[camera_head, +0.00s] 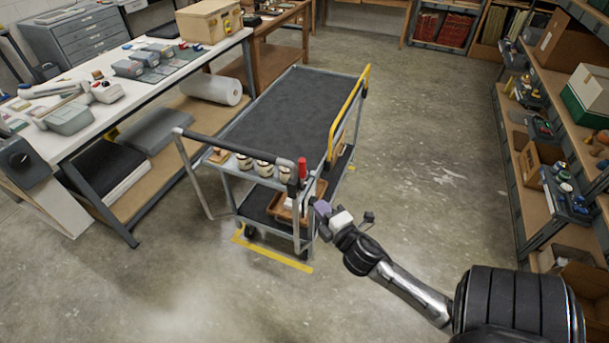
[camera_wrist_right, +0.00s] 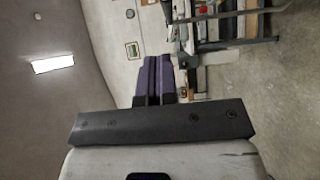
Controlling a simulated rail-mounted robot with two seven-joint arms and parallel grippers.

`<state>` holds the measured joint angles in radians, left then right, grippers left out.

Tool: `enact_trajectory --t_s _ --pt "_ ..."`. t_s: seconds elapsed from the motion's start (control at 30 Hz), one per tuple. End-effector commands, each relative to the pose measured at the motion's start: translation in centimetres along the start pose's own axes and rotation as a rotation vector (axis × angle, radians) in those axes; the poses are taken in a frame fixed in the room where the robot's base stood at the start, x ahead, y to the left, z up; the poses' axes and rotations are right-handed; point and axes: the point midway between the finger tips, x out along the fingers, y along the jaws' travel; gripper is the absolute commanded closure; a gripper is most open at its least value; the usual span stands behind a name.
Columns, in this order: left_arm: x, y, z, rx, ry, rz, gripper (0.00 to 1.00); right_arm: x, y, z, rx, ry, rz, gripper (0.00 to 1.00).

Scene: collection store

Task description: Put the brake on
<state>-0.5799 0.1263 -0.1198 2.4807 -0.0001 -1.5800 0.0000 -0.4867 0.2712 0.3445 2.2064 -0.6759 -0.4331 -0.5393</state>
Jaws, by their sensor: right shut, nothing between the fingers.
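A grey cart (camera_head: 275,108) with a black top mat stands in the middle of the head view. Its push handle (camera_head: 232,146) is at the near end, and a red upright grip (camera_head: 302,168) sits at the handle's right end; it looks like the brake lever. My right gripper (camera_head: 319,208) is just below and right of the red grip, close to the cart's near right corner, apart from the grip. Whether it touches the cart's frame cannot be told. In the right wrist view its purple fingers (camera_wrist_right: 153,80) are together and empty. My left gripper is not in view.
The cart carries small pale items (camera_head: 262,168) by the handle and a wooden tray (camera_head: 290,208) below. Yellow tape (camera_head: 272,252) marks the floor. A white workbench (camera_head: 150,88) stands left, loaded shelves (camera_head: 545,150) right. Floor right of the cart is clear.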

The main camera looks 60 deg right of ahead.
Motion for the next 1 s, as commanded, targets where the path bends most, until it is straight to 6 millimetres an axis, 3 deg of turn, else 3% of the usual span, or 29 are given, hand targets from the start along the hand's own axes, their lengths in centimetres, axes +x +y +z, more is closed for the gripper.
enact_trajectory --t_s 0.27,0.43,0.93,1.0 --pt "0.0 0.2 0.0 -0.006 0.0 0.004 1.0 0.1 0.0 0.0 0.002 -0.001 -0.001 1.0" --pt "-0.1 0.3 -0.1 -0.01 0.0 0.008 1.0 1.3 0.1 0.0 0.002 -0.001 0.001 1.0" --pt "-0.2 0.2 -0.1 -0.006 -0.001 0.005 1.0 10.1 0.1 0.0 0.002 -0.002 0.001 1.0" --pt "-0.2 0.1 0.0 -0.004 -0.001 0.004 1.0 10.8 0.0 0.8 0.0 -0.003 -0.001 1.0"
